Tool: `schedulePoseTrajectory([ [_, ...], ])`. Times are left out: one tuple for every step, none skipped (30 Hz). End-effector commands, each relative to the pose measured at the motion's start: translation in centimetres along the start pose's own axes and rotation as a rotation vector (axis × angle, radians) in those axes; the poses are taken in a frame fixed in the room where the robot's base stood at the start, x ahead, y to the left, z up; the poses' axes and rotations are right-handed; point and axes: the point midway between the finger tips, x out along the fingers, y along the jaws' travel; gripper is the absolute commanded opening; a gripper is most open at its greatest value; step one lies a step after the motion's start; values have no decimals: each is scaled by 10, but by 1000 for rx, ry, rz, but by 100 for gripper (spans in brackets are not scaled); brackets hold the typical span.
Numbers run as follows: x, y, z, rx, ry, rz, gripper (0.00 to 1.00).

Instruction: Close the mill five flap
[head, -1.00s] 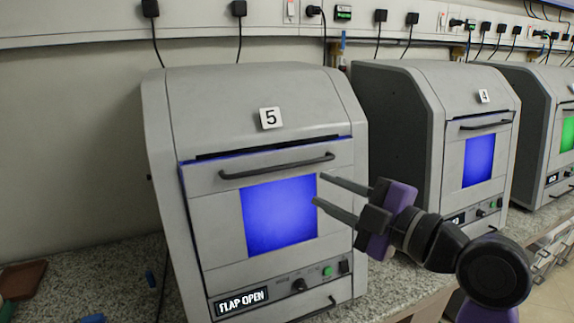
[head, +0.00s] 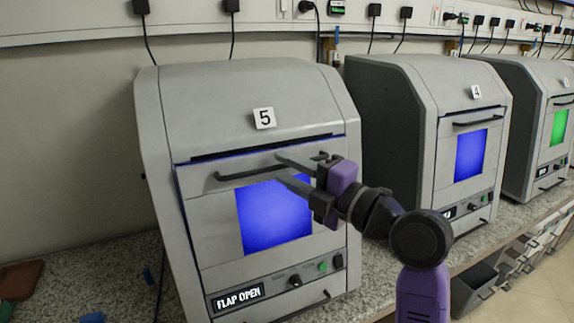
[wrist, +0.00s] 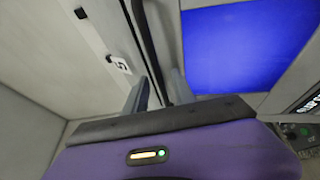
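Mill five (head: 230,110) is a grey cabinet marked with a 5 plate, at the left in the head view. Its flap (head: 215,205) has a dark bar handle (head: 235,175) and a blue lit window (head: 265,222). A dark gap shows along the flap's top edge, and the display (head: 238,298) reads FLAP OPEN. My gripper (head: 281,170) is open, with its fingers apart in front of the flap near the handle's right end. In the wrist view the fingers (wrist: 155,88) point toward the handle (wrist: 148,45). I cannot tell whether they touch it.
Mill four (head: 425,85) stands to the right, and another mill (head: 530,100) with a green window is beyond it. A speckled counter (head: 90,265) runs beneath. A brown tray (head: 20,280) lies at the far left. Plugs and cables hang from the wall rail above.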

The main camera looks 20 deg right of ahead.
Motion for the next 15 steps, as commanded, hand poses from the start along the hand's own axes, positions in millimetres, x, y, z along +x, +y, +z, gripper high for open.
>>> schedulePoseTrajectory([
  [3, 0, 0, 1, 1, -1, 31],
  [4, 0, 0, 1, 1, -1, 31],
  [4, 0, 0, 1, 1, -1, 31],
  [4, 0, 0, 1, 0, -1, 31],
  [5, -1, 0, 1, 0, -1, 31],
  [5, -1, 0, 1, 0, -1, 31],
  [4, -1, 0, 1, 0, -1, 31],
  [4, -1, 0, 1, 0, -1, 31],
  [4, -1, 0, 1, 0, -1, 31],
  [4, -1, 0, 1, 0, -1, 29],
  [4, -1, 0, 1, 0, -1, 23],
  [4, -1, 0, 1, 0, -1, 16],
  [4, -1, 0, 1, 0, -1, 10],
  [4, -1, 0, 1, 0, -1, 4],
  [4, -1, 0, 1, 0, -1, 0],
])
